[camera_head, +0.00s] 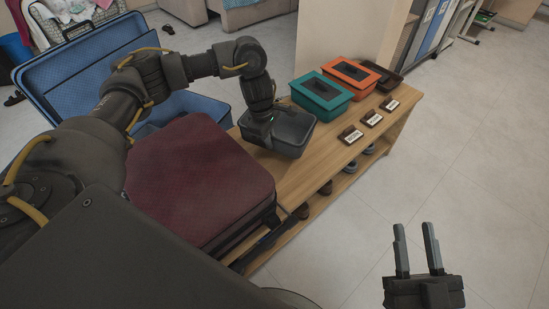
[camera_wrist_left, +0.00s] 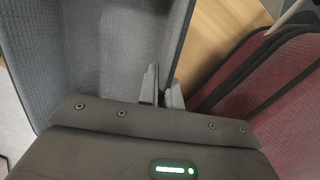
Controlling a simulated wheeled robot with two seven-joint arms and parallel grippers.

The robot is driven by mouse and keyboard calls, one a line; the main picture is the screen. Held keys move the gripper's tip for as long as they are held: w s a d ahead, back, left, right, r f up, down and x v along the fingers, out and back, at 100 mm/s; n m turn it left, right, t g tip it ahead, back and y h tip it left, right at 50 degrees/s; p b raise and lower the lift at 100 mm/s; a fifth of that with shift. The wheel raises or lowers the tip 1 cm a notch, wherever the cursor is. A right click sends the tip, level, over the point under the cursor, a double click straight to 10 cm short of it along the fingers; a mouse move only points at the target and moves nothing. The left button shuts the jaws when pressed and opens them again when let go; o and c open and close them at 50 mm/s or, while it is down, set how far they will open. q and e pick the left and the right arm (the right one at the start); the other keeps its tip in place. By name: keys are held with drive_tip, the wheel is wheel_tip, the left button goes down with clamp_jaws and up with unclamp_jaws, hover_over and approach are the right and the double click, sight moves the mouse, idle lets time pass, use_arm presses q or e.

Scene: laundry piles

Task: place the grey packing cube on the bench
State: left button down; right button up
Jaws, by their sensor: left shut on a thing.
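The grey packing cube (camera_head: 290,146), an open-topped bin shape, is at the left part of the wooden bench (camera_head: 312,172) in the head view, left of the teal box. Whether it touches the bench top cannot be told. My left gripper (camera_wrist_left: 162,92) is shut on the cube's wall near its rim. The cube's grey wall (camera_wrist_left: 110,45) fills much of the left wrist view. In the head view the left fingertips are hidden by the wrist and cube. My right gripper (camera_head: 414,230) is open and empty, off the bench's right side, over the floor.
A teal box (camera_head: 322,108), an orange box (camera_head: 351,90) and a dark brown tray (camera_head: 385,79) stand along the bench, with several small label stands (camera_head: 350,135) at its edge. A maroon suitcase (camera_head: 195,180) adjoins the cube. An open blue suitcase (camera_head: 75,75) lies behind my left arm.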

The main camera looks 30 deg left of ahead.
use_arm(q)
drive_tip(key=shift+s+d+f, duration=0.2)
drive_tip(key=shift+d+f, duration=0.15)
drive_tip(key=shift+f, duration=0.15)
drive_tip(key=shift+s+d+f, duration=0.15)
drive_tip(key=shift+d+f, duration=0.15)
drive_tip(key=shift+f, duration=0.15)
use_arm(e)
drive_tip(key=shift+d+r+t, duration=0.3)
drive_tip(key=shift+r+t, duration=0.15)
drive_tip(key=shift+t, duration=0.05)
